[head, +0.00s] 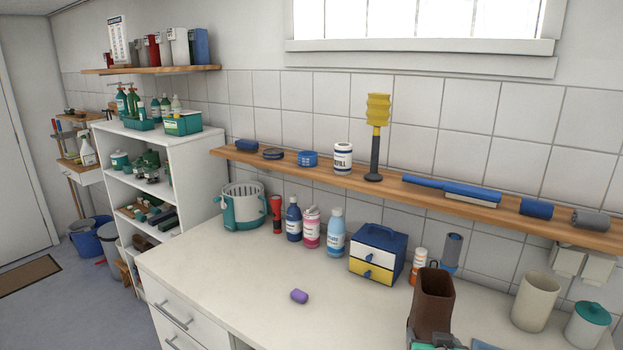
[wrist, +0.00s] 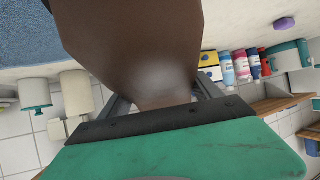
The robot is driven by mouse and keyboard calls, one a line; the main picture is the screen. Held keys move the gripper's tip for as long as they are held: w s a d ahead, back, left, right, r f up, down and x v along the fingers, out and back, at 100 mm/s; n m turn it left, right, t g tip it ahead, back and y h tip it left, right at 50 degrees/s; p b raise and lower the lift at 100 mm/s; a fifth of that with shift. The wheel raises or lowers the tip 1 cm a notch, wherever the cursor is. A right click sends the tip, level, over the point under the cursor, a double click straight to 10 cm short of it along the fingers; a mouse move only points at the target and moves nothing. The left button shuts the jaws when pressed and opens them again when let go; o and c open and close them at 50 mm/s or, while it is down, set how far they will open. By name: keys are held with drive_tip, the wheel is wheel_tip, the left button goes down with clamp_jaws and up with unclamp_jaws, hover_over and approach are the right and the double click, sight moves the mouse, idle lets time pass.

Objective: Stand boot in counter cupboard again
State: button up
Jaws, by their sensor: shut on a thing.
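The brown boot (head: 432,297) is upright above the front right part of the counter in the head view, its open shaft at the top. My gripper (head: 435,335) is at the bottom edge of that view, shut on the boot. In the wrist view the boot (wrist: 135,45) fills the upper middle, and my gripper's two fingers (wrist: 160,100) close on it from both sides. The boot's lower part is out of the head view.
A beige cup (head: 536,301) and teal-lidded jar (head: 587,325) stand right. A wooden shelf (head: 400,190) runs above.

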drive_tip(key=shift+a+r, duration=0.4)
drive_tip(key=shift+r, duration=0.25)
drive_tip(key=w+a+r+n+y, duration=0.1)
drive_tip(key=a+r+n+y, duration=0.25)
drive_tip(key=a, duration=0.65)
drive_tip(key=shift+m+t+h, duration=0.25)
drive_tip(key=shift+m+t, duration=0.05)
drive_tip(key=shift+m, duration=0.05)
drive_tip(key=v, duration=0.4)
drive_tip(key=shift+s+a+r, duration=0.2)
drive_tip(key=shift+a, duration=0.15)
drive_tip(key=shift+d, duration=0.1)
